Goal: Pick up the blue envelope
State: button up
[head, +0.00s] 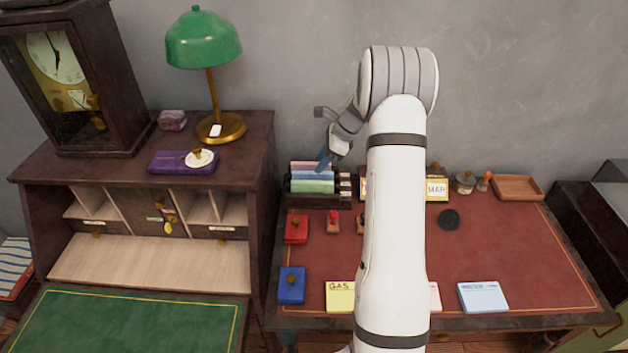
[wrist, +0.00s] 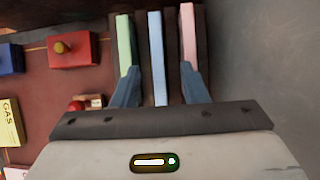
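The blue envelope (wrist: 155,45) stands on edge in a dark rack (wrist: 202,50), between a green envelope (wrist: 124,45) and a pink envelope (wrist: 188,35). In the head view the blue envelope (head: 311,175) shows as a thin band behind the green one (head: 312,187). My gripper (wrist: 160,88) is open, its two bluish fingers apart. In the wrist view the blue envelope lies between the fingers, with no finger seen touching it. In the head view my gripper (head: 323,160) is at the rack's top; my arm hides part of the desk.
A red box (head: 296,229) and stamps (head: 333,222) stand in front of the rack. A blue box (head: 292,286) and a yellow GAS pad (head: 340,297) lie nearer. The green lamp (head: 204,42) stands on the cabinet to the left. The grey wall (head: 300,90) is close behind.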

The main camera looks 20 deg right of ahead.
jog(key=x, duration=0.4)
jog(key=shift+s+f, duration=0.1)
jog(key=shift+f, duration=0.2)
dwell(0.3)
jog(key=shift+c, duration=0.3)
grip_shut()
